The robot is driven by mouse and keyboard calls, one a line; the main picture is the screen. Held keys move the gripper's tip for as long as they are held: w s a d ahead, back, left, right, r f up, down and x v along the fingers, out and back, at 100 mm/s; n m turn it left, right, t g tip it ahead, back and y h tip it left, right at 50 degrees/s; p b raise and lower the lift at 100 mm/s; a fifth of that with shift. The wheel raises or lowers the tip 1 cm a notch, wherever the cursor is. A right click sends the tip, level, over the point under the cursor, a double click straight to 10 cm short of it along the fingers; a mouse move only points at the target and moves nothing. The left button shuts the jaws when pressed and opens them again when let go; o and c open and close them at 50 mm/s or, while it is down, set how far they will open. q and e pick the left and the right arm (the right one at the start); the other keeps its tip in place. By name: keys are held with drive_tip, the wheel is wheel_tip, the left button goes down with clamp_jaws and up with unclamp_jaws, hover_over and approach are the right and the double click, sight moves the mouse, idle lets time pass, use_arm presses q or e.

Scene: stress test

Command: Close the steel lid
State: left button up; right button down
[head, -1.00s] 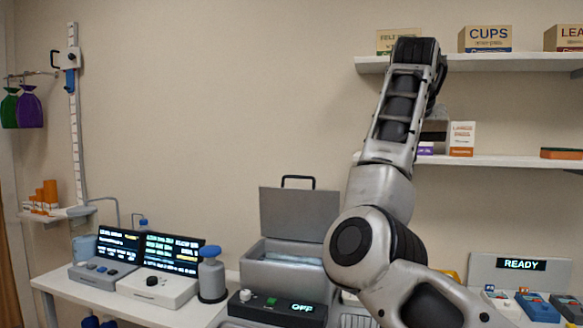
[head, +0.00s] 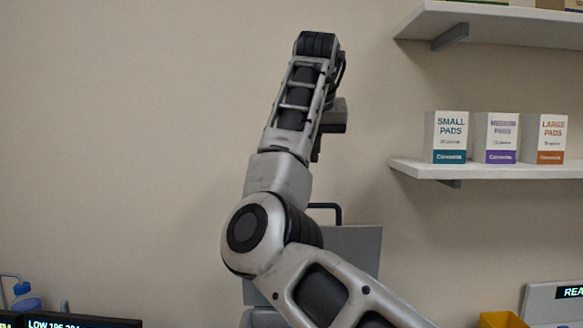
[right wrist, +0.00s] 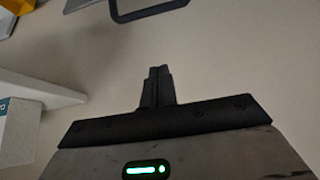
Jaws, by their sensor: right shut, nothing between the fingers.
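The steel lid (head: 355,250) stands open and upright in the head view, partly hidden behind my right arm. Its black handle (head: 337,212) sticks up from the top edge. A small part of the steel box (head: 262,318) shows below, mostly hidden by my arm. My right gripper (head: 316,155) is above the lid and its handle, partly hidden behind my forearm. In the right wrist view my right gripper (right wrist: 158,72) is shut and empty, with its fingers apart from the handle (right wrist: 150,8) at the top edge. My left gripper is not in view.
Wall shelves (head: 490,172) at the right hold boxes of pads (head: 500,138). A yellow bin (head: 502,320) and a display unit (head: 560,300) stand at lower right. Dark screens (head: 75,320) are at lower left. The wall left of my arm is clear.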

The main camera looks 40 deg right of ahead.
sight(313, 204)
drive_tip(key=shift+w+d+f+p, duration=0.15)
drive_tip(key=shift+f+p, duration=0.15)
drive_tip(key=shift+f, duration=1.1)
drive_tip(key=shift+s+d+f+p, duration=0.1)
drive_tip(key=shift+f+p, duration=0.15)
drive_tip(key=shift+f, duration=1.2)
drive_tip(key=shift+w+d+f+p, duration=0.15)
drive_tip(key=shift+f+p, duration=0.15)
drive_tip(key=shift+f, duration=1.1)
